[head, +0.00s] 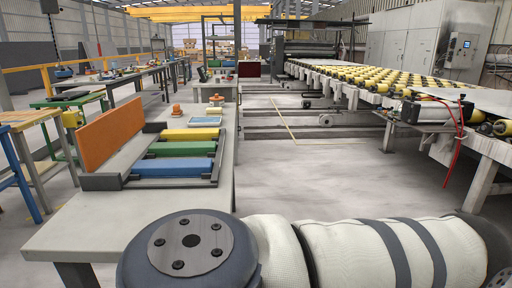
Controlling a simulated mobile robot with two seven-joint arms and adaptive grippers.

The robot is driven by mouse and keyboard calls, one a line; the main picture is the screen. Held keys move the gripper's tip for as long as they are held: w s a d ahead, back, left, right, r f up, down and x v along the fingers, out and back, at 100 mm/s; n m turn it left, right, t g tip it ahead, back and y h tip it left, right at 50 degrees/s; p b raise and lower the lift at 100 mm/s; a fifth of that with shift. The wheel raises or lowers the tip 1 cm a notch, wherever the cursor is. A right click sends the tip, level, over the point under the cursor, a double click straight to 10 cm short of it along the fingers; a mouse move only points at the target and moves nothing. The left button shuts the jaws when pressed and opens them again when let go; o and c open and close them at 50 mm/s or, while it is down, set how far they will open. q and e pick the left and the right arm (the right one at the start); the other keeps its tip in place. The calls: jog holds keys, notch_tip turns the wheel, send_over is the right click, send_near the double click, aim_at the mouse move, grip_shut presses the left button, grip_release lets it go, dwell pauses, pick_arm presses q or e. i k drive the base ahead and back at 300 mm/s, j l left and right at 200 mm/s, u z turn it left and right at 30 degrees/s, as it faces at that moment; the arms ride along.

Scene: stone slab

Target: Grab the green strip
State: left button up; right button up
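The green strip (182,149) lies in a dark grey tray (103,182) on the grey table at the left. It sits between a yellow strip (190,134) behind it and a blue strip (174,168) in front of it. A smaller light-blue piece (206,120) lies farther back. A large arm link of mine fills the bottom of the view, in front of the table. Neither gripper shows, so nothing is seen touching the green strip.
An orange panel (112,131) stands upright along the tray's left side. A small orange object (177,110) stands behind the tray. A roller conveyor (360,82) runs along the right. Open floor (320,175) lies between table and conveyor.

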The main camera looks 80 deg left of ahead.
aim_at(181, 148)
jog(key=i+j+u, duration=0.1)
jog(key=i+u, duration=0.6)
jog(key=u, duration=0.15)
jog(key=i+l+u, duration=0.1)
jog(key=i+u, duration=0.35)
jog(key=i+l+u, duration=0.2)
jog(key=u, duration=0.25)
jog(key=i+u, duration=0.3)
jog(key=u, duration=0.15)
jog(key=i+u, duration=0.4)
jog(key=i+l+u, duration=0.1)
jog(key=i+u, duration=0.15)
jog(key=u, duration=0.2)
jog(key=i+l+u, duration=0.25)
jog(key=u, duration=0.15)
